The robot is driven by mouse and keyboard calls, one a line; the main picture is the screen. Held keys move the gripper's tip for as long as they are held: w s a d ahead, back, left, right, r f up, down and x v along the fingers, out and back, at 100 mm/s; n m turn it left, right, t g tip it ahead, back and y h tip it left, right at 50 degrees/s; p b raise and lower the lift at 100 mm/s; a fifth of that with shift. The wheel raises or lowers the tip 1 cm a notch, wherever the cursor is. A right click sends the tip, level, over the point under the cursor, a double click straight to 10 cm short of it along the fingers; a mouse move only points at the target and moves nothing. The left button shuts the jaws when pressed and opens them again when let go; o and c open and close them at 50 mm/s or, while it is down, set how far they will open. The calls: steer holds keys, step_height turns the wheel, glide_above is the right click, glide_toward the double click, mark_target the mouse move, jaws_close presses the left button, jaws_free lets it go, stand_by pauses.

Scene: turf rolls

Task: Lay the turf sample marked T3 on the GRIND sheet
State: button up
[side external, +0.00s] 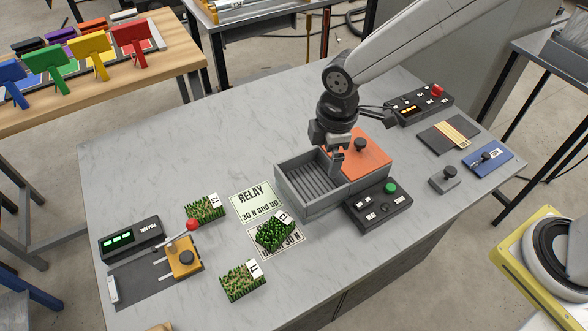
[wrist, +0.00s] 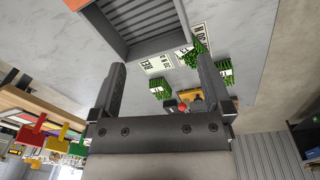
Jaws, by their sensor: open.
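Three turf samples lie on the table. A dark green one (side external: 275,236) lies on the lower printed sheet (side external: 291,248) and covers most of it, so its heading is hidden; "30 N" shows. A second, lighter sample (side external: 205,212) lies behind the press. A third, lighter sample (side external: 243,285), with a tag seemingly reading T1, lies at the front. The other two tags are too small to read surely. The RELAY sheet (side external: 256,203) is bare. My gripper (side external: 337,168) is open and empty over the grey bin, away from the turf; its fingers stand apart in the wrist view (wrist: 162,66).
The grey ribbed bin (side external: 292,196) has an orange-topped section (side external: 368,157) beside it. A control box (side external: 378,207) with a green button stands in front. A red-knobbed lever press (side external: 184,258) and a display box (side external: 130,240) are at left. The table's back left is clear.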

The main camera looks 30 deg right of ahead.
steer(key=s+d+r+m+t, duration=0.1)
steer(key=s+d+m, duration=0.3)
steer(key=d+m, duration=0.3)
steer(key=s+d+r+m, duration=0.1)
steer(key=s+d+m, duration=0.4)
steer(key=d, duration=0.7)
steer(key=m, duration=0.2)
steer(key=shift+s+r+m+t, duration=0.2)
steer(key=shift+s+m+t, duration=0.1)
steer(key=shift+m+t, duration=0.1)
steer(key=shift+c, duration=0.2)
